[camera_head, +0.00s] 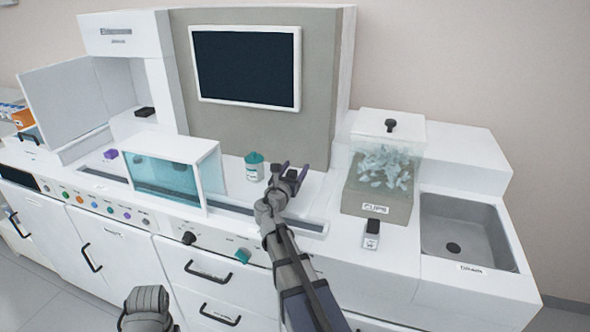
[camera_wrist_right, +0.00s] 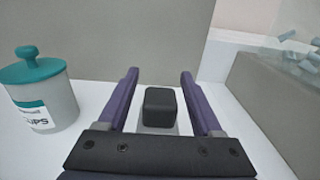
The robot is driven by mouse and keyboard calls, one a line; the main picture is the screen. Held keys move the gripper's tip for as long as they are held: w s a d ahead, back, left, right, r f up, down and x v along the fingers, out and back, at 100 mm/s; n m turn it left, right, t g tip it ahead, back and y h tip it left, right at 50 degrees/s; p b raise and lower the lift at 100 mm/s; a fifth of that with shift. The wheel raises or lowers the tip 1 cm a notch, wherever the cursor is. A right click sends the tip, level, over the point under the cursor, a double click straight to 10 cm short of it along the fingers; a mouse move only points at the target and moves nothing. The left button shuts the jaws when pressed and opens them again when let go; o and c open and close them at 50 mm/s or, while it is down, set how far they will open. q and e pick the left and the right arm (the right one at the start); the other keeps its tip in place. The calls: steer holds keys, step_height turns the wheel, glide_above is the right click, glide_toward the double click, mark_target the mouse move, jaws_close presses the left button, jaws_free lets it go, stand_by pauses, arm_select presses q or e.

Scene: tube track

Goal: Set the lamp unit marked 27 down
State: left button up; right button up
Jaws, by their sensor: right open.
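My right gripper (camera_head: 291,171) is open above the white counter, below the wall screen. In the right wrist view its two purple fingers (camera_wrist_right: 160,92) stand apart on either side of a small unit with a dark block top (camera_wrist_right: 160,104) and a pale lower part. A gap shows between each finger and the block. No number 27 is readable on it. A similar small unit (camera_head: 372,236), black on top and white below, stands in front of the clear-topped bin. Part of my left arm shows at the bottom edge; its gripper is out of view.
A teal-lidded jar (camera_head: 254,167) stands just left of my right gripper, also in the wrist view (camera_wrist_right: 42,95). The bin labelled CUPS (camera_head: 375,209) and a sink (camera_head: 460,235) are to the right. A teal-glazed box (camera_head: 165,177) is left. A rail runs along the counter front.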

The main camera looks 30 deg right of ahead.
steer(key=v, duration=1.2)
steer(key=shift+r, duration=0.1)
